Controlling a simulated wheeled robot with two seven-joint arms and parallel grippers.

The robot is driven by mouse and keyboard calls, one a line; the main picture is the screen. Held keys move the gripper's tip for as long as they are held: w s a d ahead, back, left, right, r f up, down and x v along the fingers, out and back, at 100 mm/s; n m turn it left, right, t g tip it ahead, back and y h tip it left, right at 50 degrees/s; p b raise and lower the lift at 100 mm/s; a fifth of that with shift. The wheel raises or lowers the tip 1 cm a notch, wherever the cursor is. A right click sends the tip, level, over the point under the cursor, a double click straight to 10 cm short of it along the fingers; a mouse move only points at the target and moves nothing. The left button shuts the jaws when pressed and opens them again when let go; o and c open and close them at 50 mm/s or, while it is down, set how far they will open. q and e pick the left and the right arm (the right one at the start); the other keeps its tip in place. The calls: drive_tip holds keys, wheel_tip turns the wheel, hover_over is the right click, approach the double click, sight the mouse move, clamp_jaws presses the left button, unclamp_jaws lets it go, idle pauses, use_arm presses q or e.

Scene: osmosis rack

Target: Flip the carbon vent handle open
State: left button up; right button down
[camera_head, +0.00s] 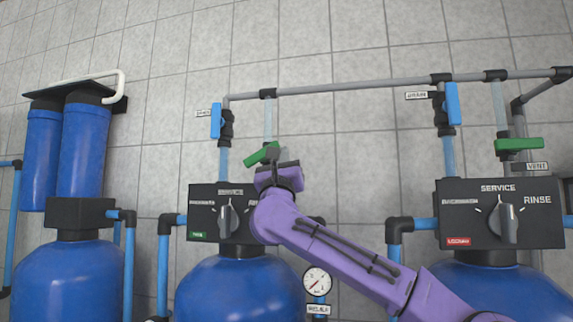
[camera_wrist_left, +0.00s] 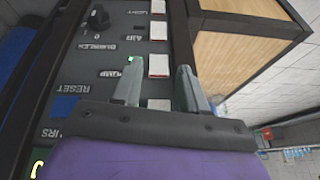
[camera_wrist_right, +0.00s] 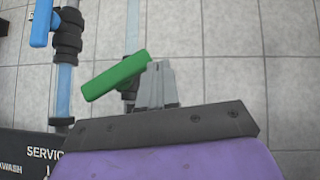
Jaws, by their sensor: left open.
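A green vent handle (camera_head: 262,153) stands above the middle tank's control box, tilted with its left end lower. A second green handle (camera_head: 518,144) lies nearly level above a VENT label at the right tank. I cannot read which tank is carbon. My right gripper (camera_wrist_right: 158,68) is at the right end of the tilted handle, which also shows in the right wrist view (camera_wrist_right: 115,76). Its fingers look closed together, beside the handle rather than around it; contact is unclear. My left gripper (camera_wrist_left: 158,72) is open and empty before a switch panel (camera_wrist_left: 95,60), outside the head view.
Blue valve handles (camera_head: 216,120) (camera_head: 452,104) stand on the pipes by each vent. Control boxes with dials (camera_head: 228,220) (camera_head: 508,222) sit below. A grey pipe (camera_head: 345,87) runs above. Blue filter housings (camera_head: 84,150) stand at left. My right arm crosses before the gauge area.

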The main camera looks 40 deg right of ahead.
drive_tip(key=r, duration=0.3)
drive_tip(key=shift+w+a+r+p, duration=0.2)
drive_tip(key=shift+w+r+p, duration=0.05)
drive_tip(key=shift+p, duration=0.05)
idle(1.4)
